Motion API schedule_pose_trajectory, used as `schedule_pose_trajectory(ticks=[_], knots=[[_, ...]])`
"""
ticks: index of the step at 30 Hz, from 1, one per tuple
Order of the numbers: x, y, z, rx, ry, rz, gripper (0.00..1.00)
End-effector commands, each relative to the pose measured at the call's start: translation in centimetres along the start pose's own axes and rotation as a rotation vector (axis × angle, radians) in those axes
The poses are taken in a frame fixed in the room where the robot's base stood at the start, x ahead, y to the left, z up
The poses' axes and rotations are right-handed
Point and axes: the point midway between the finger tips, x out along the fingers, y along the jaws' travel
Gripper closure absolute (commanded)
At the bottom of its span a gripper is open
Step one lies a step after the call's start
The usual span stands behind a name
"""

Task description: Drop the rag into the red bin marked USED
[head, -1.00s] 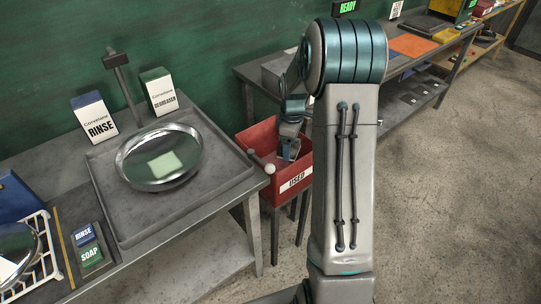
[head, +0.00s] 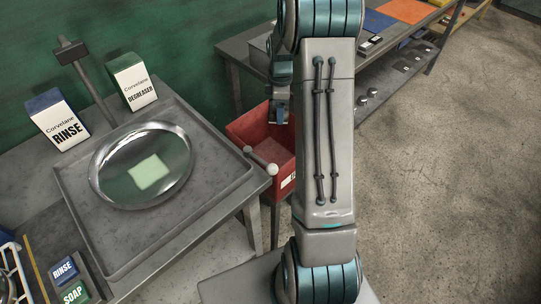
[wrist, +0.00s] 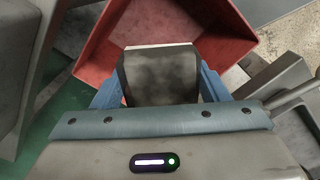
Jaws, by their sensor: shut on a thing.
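My gripper (wrist: 158,90) has its blue fingers shut on the rag (wrist: 160,76), a grey, dark-stained piece with a pale edge. The red bin (wrist: 215,57) lies beyond and below it in the wrist view, with the rag in front of its opening. In the head view the red bin (head: 258,130) stands on a stand at the right end of the sink bench. My gripper (head: 279,115) is over its back part there, partly hidden by my arm. Only a piece of the bin's white label shows; its word is hidden. The rag cannot be made out in the head view.
A round shiny dish (head: 105,180) with a pale green square on it sits in the bench tray (head: 215,200). A ball-ended rod (head: 262,161) juts near the bin's left side. RINSE (head: 58,120) and DEGREASER (head: 133,82) boxes stand behind. Another bench (head: 232,50) is beyond the bin.

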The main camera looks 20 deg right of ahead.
Motion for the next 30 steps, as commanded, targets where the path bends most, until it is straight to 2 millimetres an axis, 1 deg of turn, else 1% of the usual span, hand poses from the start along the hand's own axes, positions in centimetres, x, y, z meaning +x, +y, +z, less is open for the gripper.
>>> schedule_pose_trajectory(ticks=[1,6,9,16,17,18,19,20,27,30], knots=[[1.1,0.0,-0.1,-0.001,0.0,-0.001,0.54],[2.8,0.0,-0.1,-0.002,0.0,-0.001,0.54],[3.2,0.0,-0.2,-0.003,0.0,0.0,0.54],[3.1,0.0,-0.2,-0.004,0.0,0.0,0.54],[3.1,0.0,-0.2,-0.004,0.0,0.0,0.3],[3.1,0.0,-0.2,-0.004,0.0,0.0,0.18],[3.1,0.0,-0.2,-0.004,0.0,0.0,0.1],[3.1,0.0,-0.2,-0.004,0.0,0.0,0.07],[3.1,0.0,-0.2,-0.004,0.0,0.001,0.07],[2.7,0.0,-0.2,-0.004,0.0,0.002,0.07]])
